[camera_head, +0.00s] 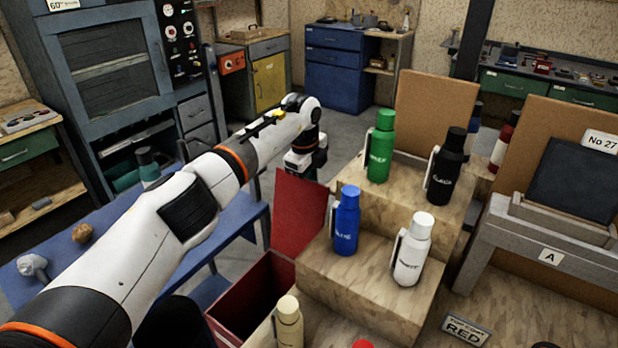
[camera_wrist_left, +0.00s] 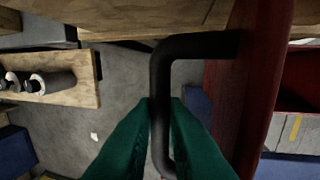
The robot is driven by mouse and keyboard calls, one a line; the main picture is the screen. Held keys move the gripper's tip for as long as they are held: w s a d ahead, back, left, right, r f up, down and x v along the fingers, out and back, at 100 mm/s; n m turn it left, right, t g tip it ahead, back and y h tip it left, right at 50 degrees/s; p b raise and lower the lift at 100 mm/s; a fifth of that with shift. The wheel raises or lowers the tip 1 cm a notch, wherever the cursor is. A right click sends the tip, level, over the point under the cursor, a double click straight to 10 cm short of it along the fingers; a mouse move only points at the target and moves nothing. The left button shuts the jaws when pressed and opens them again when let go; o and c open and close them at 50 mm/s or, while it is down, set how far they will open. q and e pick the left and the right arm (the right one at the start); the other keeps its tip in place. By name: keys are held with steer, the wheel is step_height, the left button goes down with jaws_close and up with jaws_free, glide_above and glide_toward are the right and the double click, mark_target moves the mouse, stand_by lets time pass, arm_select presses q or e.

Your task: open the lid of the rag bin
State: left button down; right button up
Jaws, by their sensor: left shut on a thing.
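The rag bin is a dark red box (camera_head: 238,305) below the stepped wooden display, with its dark inside showing. Its red lid (camera_head: 300,214) stands raised, near upright, at the far side of the opening. In the left wrist view the lid (camera_wrist_left: 262,75) is seen nearly edge-on, with a black bar handle (camera_wrist_left: 195,46) on it. My left gripper (camera_wrist_left: 161,108) has its green fingers shut on this handle. In the head view my left gripper (camera_head: 304,162) is just beyond the lid's top, its fingertips hidden. My right gripper is not in view.
Several bottles, including a blue one (camera_head: 346,222) and a white one (camera_head: 412,250), stand on the wooden steps (camera_head: 350,285) right of the lid. A blue table (camera_head: 120,238) lies under my left arm. Grey floor (camera_head: 345,130) is free behind the gripper.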

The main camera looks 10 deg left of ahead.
arm_select(q)
steer(key=shift+s+a+f, duration=0.1)
steer(key=shift+s+f, duration=0.05)
steer(key=shift+f, duration=0.15)
steer(key=c, duration=1.5)
jaws_free()
steer(key=shift+o, duration=0.2)
steer(key=shift+r, duration=0.1)
step_height(320, 180, up, 12)
steer(key=s+b, duration=0.1)
steer(key=s, duration=0.1)
steer(key=shift+a+b, duration=0.3)
steer(key=shift+a, duration=0.15)
